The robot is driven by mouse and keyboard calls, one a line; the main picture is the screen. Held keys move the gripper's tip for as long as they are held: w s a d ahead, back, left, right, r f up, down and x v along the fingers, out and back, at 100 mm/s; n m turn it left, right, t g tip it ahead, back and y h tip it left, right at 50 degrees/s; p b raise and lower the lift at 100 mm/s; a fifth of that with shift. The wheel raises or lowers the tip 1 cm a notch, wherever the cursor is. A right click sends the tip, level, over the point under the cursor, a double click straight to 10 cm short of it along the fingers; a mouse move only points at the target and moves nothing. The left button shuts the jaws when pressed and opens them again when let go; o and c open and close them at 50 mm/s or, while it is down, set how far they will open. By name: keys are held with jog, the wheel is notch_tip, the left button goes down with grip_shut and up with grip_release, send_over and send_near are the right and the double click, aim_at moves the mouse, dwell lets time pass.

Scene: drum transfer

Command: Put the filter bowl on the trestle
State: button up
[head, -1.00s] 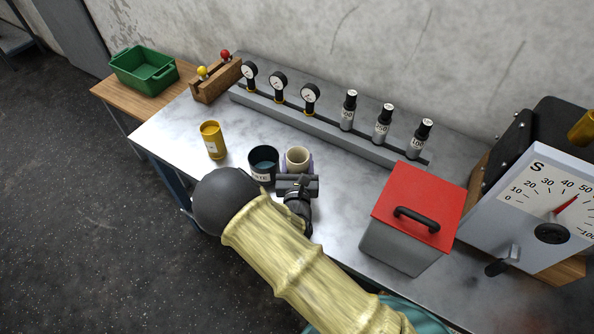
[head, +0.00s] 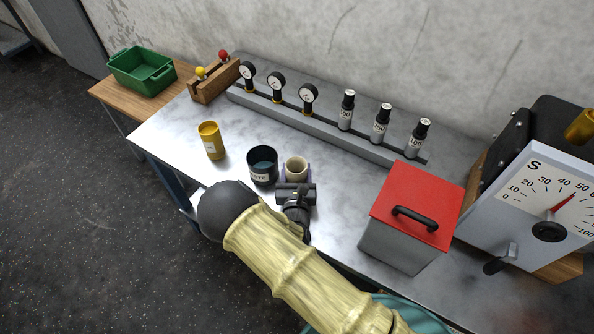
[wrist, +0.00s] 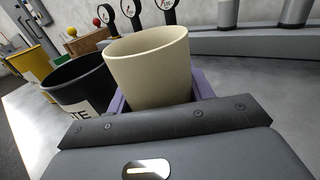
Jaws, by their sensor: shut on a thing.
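The cream cup-shaped vessel, which I take for the filter bowl (head: 296,170), is upright at the near side of the metal bench. My gripper (head: 295,178) is shut on it, with purple fingers on both sides. In the wrist view the bowl (wrist: 148,72) stands between the fingers (wrist: 158,104), its rim free. Its base is hidden, so I cannot tell whether it touches the bench. The wooden-topped table at the far left, which I take for the trestle (head: 108,92), carries a green crate (head: 143,74).
A dark pot labelled WASTE (head: 262,168) stands close left of the bowl. A yellow can (head: 211,142) is farther left. A gauge rail (head: 325,126) runs along the back. A red-lidded box (head: 405,225) stands to the right. Bare bench lies around the can.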

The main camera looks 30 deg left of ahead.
jog(key=o, duration=1.4)
jog(key=shift+f, duration=0.1)
jog(key=shift+s, duration=0.1)
jog(key=b+v, duration=0.2)
jog(key=v, duration=0.9)
jog(key=shift+s+d, duration=0.25)
jog(key=shift+s, duration=0.05)
jog(key=shift+s, duration=0.2)
jog(key=shift+w, duration=0.1)
